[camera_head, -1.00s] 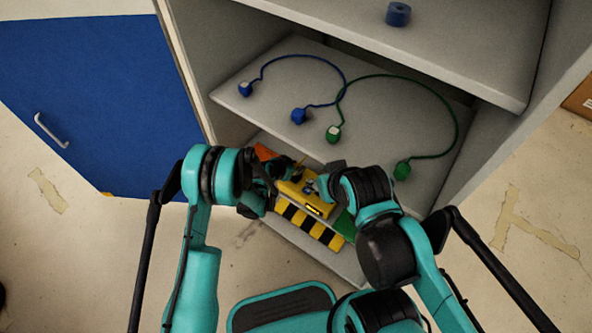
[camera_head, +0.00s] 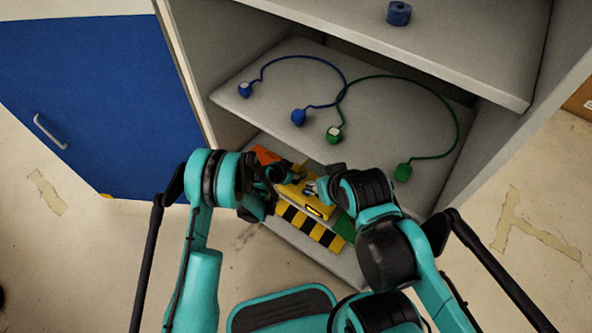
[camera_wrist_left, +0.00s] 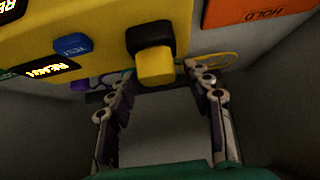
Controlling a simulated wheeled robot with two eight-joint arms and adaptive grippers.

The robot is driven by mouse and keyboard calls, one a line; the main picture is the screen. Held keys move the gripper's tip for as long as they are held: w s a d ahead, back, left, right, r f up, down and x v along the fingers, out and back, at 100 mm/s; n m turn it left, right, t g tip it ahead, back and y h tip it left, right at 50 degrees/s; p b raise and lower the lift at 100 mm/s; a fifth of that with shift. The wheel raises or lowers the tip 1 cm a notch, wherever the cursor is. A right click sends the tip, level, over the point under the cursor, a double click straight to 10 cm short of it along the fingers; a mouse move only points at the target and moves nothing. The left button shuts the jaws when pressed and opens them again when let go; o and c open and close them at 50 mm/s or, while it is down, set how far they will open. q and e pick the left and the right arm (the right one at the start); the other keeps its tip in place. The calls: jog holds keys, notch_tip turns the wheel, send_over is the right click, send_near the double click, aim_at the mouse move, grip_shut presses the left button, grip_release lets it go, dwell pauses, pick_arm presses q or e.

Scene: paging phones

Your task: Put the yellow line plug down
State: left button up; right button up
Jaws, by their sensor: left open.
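In the left wrist view, a yellow block with a black collar (camera_wrist_left: 155,62), which looks like the yellow line plug, is at the face of the yellow box (camera_wrist_left: 100,22). My left gripper (camera_wrist_left: 158,76) is open, with one finger on each side below the block and no visible grip on it. A thin yellow cable (camera_wrist_left: 222,60) curves by the right-hand finger. In the head view, my left gripper (camera_head: 270,178) is over the lower shelf by the yellow box (camera_head: 308,203). My right gripper (camera_head: 312,189) is close to the box; its jaws are too small to read.
An orange box (camera_wrist_left: 262,10) marked HOLD is beside the yellow one. A black-and-yellow striped strip (camera_head: 310,227) runs along the front. Blue plugs (camera_head: 298,117) and green plugs (camera_head: 403,172) with cords lie on the shelf above. A blue cylinder (camera_head: 398,14) stands higher.

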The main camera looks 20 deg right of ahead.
pick_arm(q)
jog(key=s+a+r+n+t+y+p, duration=0.1)
jog(key=s+a+r+n+y, duration=0.3)
jog(key=a+r, duration=0.85)
jog(key=s+a+r+n+h+p, duration=0.1)
jog(key=s+a+r, duration=0.5)
jog(key=a+r, duration=0.7)
jog(key=s+a+r+n+y, duration=0.2)
jog(key=s+a+r, duration=0.2)
jog(key=s, duration=0.4)
jog(key=s+a+r+n+y, duration=0.2)
jog(key=s+a+r+n, duration=0.1)
jog(key=s+a, duration=0.3)
jog(key=shift+s+a+r+t, duration=0.35)
jog(key=shift+s+r, duration=0.3)
jog(key=shift+s, duration=0.5)
dwell(0.6)
